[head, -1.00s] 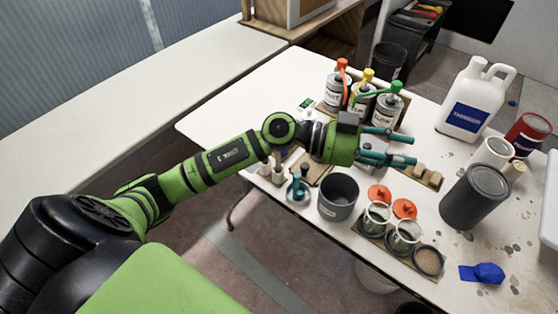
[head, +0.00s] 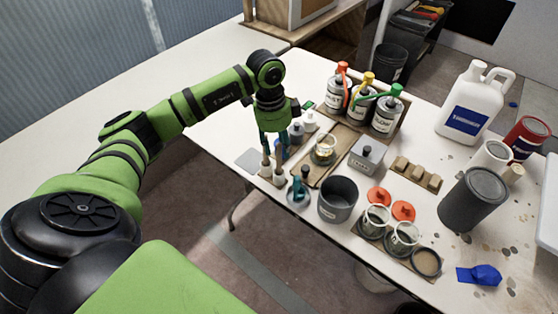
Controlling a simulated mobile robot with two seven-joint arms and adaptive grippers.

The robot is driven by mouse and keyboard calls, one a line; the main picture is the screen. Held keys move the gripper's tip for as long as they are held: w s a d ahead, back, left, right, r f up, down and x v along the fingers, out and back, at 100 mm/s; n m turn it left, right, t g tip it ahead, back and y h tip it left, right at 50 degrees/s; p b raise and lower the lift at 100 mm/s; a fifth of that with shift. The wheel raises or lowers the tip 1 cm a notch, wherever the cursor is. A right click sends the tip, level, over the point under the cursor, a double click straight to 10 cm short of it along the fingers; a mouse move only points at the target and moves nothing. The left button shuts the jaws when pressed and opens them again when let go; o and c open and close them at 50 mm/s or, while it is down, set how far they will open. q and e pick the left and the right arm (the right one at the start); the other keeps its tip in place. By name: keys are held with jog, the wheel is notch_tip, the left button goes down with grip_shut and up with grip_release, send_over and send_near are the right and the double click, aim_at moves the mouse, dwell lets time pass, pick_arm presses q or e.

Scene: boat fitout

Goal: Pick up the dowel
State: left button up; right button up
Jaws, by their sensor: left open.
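My left gripper (head: 273,146) points down at the near left part of the white table, with its teal fingers apart. Below and between the fingers, a thin upright tan stick (head: 266,160), which looks like the dowel, stands in a small holder (head: 270,179). A pale upright piece (head: 279,170) stands just right of it. The fingers partly hide the tops of these pieces, and I cannot tell whether they touch the stick. My right gripper is not in view.
A grey pot (head: 338,200) and a teal-based tool (head: 298,190) stand close by on the right. A wooden tray with a glass jar (head: 324,149) lies beyond. Pump bottles (head: 362,104) stand at the back. The table's near edge runs just below the holder.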

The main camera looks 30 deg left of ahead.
aim_at(280, 152)
pick_arm(q)
jog(key=shift+w+d+f, duration=0.1)
jog(key=shift+f, duration=0.65)
jog(key=shift+w+d+f, duration=0.1)
jog(key=shift+f, duration=0.65)
grip_shut()
